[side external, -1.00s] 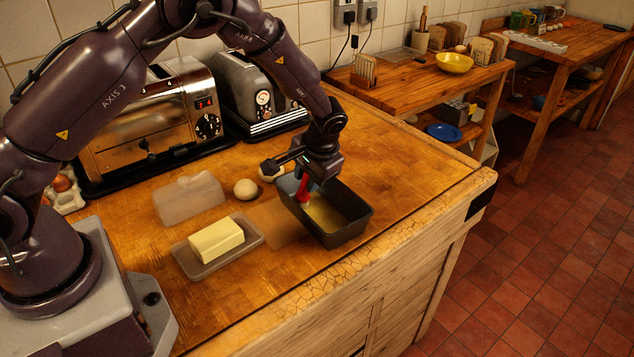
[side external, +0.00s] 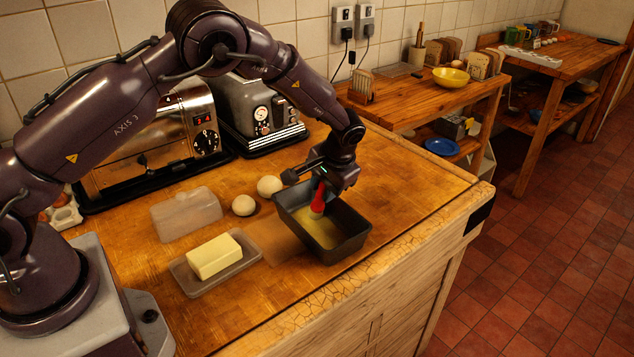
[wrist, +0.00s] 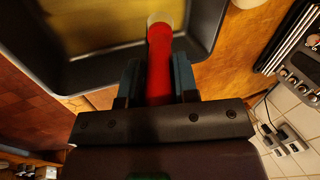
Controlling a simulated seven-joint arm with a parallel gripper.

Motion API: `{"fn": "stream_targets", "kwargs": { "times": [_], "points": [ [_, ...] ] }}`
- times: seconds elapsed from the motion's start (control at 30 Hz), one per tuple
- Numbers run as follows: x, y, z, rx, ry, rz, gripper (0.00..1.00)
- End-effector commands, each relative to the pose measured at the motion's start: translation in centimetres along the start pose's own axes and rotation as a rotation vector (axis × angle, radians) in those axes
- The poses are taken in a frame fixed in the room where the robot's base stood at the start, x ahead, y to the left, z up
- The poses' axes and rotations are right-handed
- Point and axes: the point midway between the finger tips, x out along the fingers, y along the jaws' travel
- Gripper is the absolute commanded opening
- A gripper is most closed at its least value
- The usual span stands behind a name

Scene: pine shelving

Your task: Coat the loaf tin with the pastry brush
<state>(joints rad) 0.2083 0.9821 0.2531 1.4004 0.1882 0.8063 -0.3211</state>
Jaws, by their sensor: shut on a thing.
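The dark loaf tin (side external: 350,247) stands upright on the wooden worktop near its front edge, with a yellowish coating over part of its inside floor. Whether the bristles touch the floor is hard to tell.
A butter block (side external: 214,256) sits on a dish (side external: 190,285) left of the tin. A translucent lid (side external: 187,213) and two pale round items, one here (side external: 243,205), stand behind. A toaster oven (side external: 150,150) and a toaster (side external: 262,115) line the wall. The worktop right of the tin is clear.

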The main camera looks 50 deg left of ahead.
Motion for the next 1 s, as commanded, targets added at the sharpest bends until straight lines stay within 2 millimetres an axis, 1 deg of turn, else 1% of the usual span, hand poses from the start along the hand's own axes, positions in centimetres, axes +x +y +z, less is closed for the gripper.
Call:
{"fn": "stream_targets", "kwargs": {
  "times": [0.1,1.0],
  "points": [
    [-0.4,1.1,0.2,0.003,0.001,0.001,0.04],
    [-3.1,8.7,1.5,0.002,0.0,0.0,0.04]
  ]
}}
